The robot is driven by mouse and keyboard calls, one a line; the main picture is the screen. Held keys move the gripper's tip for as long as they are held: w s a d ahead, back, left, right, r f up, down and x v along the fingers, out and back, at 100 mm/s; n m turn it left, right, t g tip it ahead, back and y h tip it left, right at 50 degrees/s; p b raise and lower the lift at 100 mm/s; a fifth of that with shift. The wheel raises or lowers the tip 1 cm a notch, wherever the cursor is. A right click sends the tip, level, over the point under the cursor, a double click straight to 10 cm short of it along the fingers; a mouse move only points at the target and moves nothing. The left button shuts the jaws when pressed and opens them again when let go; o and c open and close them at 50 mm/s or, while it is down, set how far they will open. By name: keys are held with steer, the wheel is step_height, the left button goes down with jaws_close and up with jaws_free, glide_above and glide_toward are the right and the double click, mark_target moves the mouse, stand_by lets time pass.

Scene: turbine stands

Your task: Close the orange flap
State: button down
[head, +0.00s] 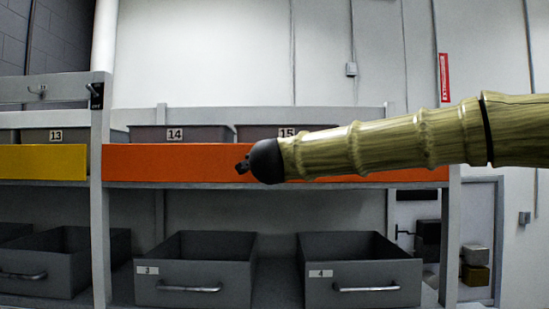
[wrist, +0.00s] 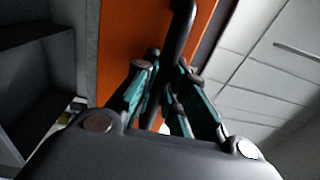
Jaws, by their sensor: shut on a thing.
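The orange flap (head: 180,163) is a long panel across the front of the upper shelf in the head view. It covers the lower part of the bins behind it. In the wrist view the orange flap (wrist: 120,38) runs up the picture, with a dark bar handle (wrist: 181,25) on it. My gripper (head: 243,165) is at the flap's front in the head view, left of the flap's middle. In the wrist view my gripper (wrist: 166,82) has its teal-padded fingers on both sides of the handle, shut on it. The fingers hide part of the handle.
Bins 14 (head: 180,134) and 15 (head: 272,132) stand behind the orange flap. A yellow flap (head: 43,162) is to the left, past a grey post (head: 97,200). Grey drawers 3 (head: 190,296) and 4 (head: 360,298) stand below. My arm hides part of the flap's right half.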

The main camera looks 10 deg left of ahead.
steer(key=shift+r, duration=0.1)
steer(key=c, duration=1.5)
jaws_free()
steer(key=shift+o, duration=0.2)
steer(key=shift+s, duration=0.1)
steer(key=s+d, duration=0.2)
steer(key=s, duration=0.9)
steer(key=shift+s+f, duration=0.3)
steer(key=shift+f, duration=0.15)
